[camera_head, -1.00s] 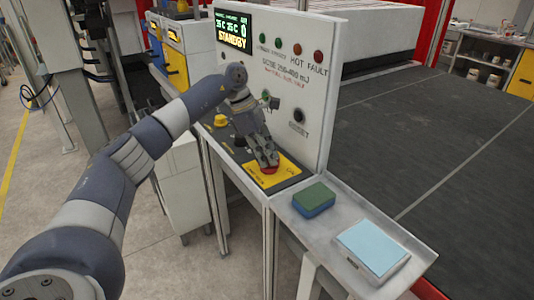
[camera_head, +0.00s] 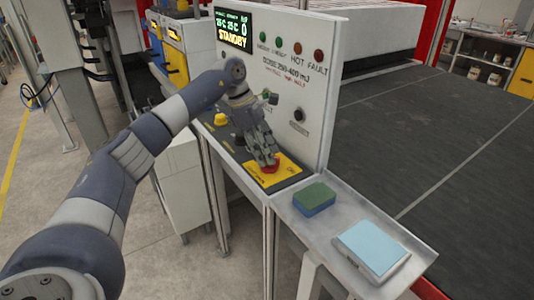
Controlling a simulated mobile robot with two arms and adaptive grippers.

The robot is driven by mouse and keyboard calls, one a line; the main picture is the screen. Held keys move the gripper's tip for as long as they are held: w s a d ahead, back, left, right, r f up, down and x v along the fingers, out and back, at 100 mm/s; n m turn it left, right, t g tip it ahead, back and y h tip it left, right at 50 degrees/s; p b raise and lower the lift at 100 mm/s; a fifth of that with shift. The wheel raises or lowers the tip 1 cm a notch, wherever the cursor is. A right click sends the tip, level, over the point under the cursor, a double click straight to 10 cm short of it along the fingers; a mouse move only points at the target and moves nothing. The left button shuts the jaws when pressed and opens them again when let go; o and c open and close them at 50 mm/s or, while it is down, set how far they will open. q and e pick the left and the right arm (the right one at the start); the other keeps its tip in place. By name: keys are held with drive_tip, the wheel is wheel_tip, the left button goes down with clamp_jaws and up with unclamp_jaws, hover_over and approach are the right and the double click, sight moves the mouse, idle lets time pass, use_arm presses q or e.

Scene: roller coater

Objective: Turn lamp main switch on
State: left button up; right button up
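The control panel (camera_head: 310,98) stands upright behind a narrow desk with knobs. A red knob (camera_head: 270,167) sits on a yellow plate (camera_head: 288,168) at the desk's right end. It looks like the main switch, but the lettering is too small to read for sure. My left gripper (camera_head: 268,160) points down with its fingertips at the red knob and hides part of it. Whether the fingers are closed on the knob is not clear. The display (camera_head: 233,30) reads STANDBY. My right gripper is not in view.
A yellow knob (camera_head: 220,119) is further left on the desk. A metal tray (camera_head: 325,232) at the front right holds a green and blue sponge (camera_head: 314,198) and a light blue pad (camera_head: 372,247). A dark conveyor belt (camera_head: 440,150) fills the right side.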

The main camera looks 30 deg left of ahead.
use_arm(q)
drive_tip(key=v, duration=1.1)
